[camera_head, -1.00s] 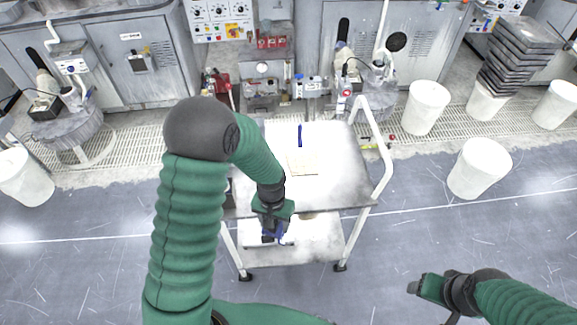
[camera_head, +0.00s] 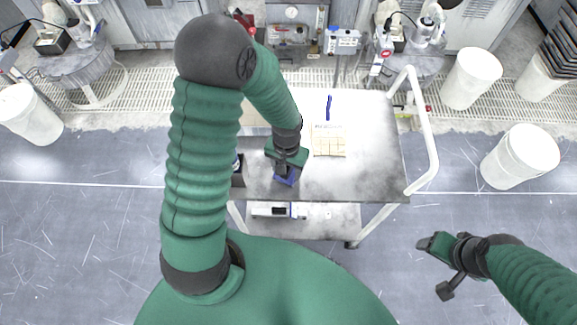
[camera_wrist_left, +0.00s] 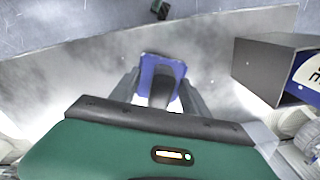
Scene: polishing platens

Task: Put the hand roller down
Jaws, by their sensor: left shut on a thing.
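My left gripper (camera_head: 287,165) is over the near part of the cart's tabletop (camera_head: 365,175). It is shut on a blue piece with a dark middle part, which I take for the hand roller (camera_head: 287,179). In the left wrist view the hand roller (camera_wrist_left: 161,72) sits between the two fingers, low over the grey tabletop (camera_wrist_left: 90,75). I cannot tell whether it touches the top. My right gripper (camera_head: 430,244) is out over the floor to the right of the cart; its jaw opening is unclear.
A dark open box (camera_head: 238,175) stands left of the hand roller; it also shows in the left wrist view (camera_wrist_left: 268,68). A gridded pale sheet (camera_head: 328,141) and a blue pen-like item (camera_head: 329,107) lie farther back. The right tabletop is clear. White bins (camera_head: 520,155) stand right.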

